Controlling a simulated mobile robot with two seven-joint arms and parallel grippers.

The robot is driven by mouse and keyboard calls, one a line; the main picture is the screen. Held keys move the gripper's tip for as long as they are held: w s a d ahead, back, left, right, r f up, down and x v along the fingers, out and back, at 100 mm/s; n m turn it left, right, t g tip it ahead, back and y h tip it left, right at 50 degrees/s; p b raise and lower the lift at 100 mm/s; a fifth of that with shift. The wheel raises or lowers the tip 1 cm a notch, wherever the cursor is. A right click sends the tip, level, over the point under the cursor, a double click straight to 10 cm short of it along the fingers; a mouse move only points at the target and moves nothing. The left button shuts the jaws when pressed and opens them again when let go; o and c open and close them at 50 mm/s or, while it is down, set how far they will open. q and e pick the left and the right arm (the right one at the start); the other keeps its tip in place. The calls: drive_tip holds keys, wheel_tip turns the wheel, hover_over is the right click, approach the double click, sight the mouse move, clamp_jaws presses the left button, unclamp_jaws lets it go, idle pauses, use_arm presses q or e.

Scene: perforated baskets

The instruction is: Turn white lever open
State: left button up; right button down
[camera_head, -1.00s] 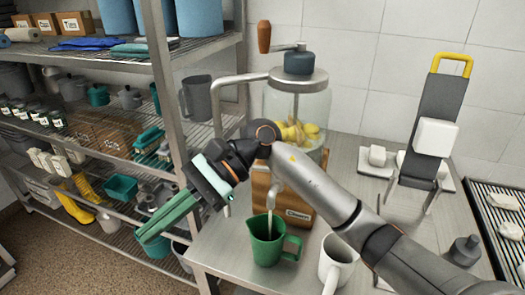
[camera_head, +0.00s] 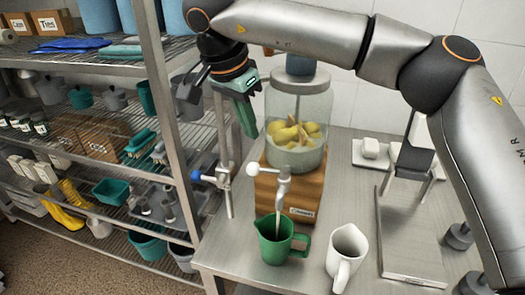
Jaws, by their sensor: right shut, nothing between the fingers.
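A glass dispenser (camera_head: 298,125) with yellow fruit stands on a wooden base (camera_head: 310,185). Its metal tap (camera_head: 283,186) points down over a green pitcher (camera_head: 274,243). A pale knob (camera_head: 253,169) sits on a short arm at the tap's left, and it looks like the white lever. A pale streak below the tap may be liquid or the spout; I cannot tell. My right gripper (camera_head: 247,122) hangs fingers down, shut and empty, left of the glass jar, above and apart from the knob. My left gripper is not in view.
A white mug (camera_head: 346,257) stands right of the pitcher on the steel table (camera_head: 275,275). A pale handle with a blue end (camera_head: 196,175) projects beside a metal post, left of the tap. A loaded wire shelf (camera_head: 172,130) stands close at the left. A grey board (camera_head: 410,235) is at the right.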

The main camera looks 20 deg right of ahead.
sight(267, 171)
drive_tip(key=x, duration=1)
drive_tip(key=shift+p, duration=0.3)
